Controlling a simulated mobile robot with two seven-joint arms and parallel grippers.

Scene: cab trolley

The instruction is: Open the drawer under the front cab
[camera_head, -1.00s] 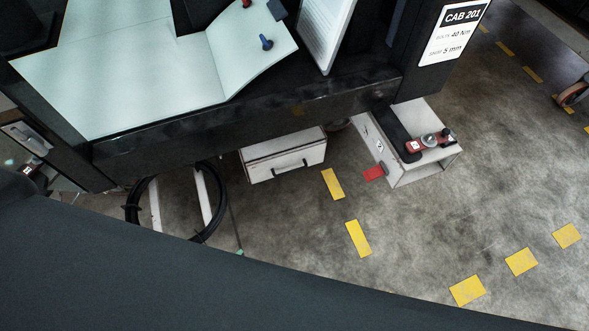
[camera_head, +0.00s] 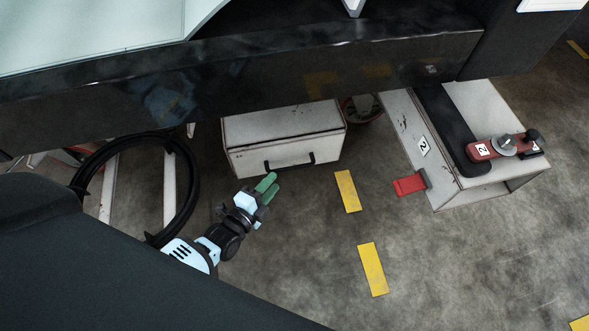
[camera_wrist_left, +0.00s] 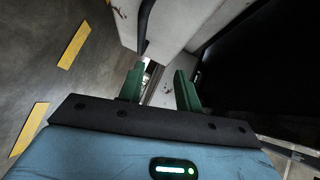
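The drawer (camera_head: 250,162) is a worn white box under the dark cab, with a black bar handle (camera_head: 288,163) across its front. Its front looks shut against its casing. My left gripper (camera_head: 267,186), with green fingers, is just in front of the drawer, below and left of the handle's middle. In the left wrist view its fingers (camera_wrist_left: 160,82) are apart with nothing held between them. There the black handle (camera_wrist_left: 146,22) and the pale drawer front (camera_wrist_left: 180,20) are beyond the fingertips. My right gripper is not in view.
A black cable coil (camera_head: 195,185) hangs left of the drawer. A white cabinet (camera_head: 475,190) with a red-and-black lever (camera_head: 490,150) and a red tag (camera_head: 409,185) stands to the right. The cab's dark edge (camera_head: 240,75) overhangs the drawer. The floor in front is clear.

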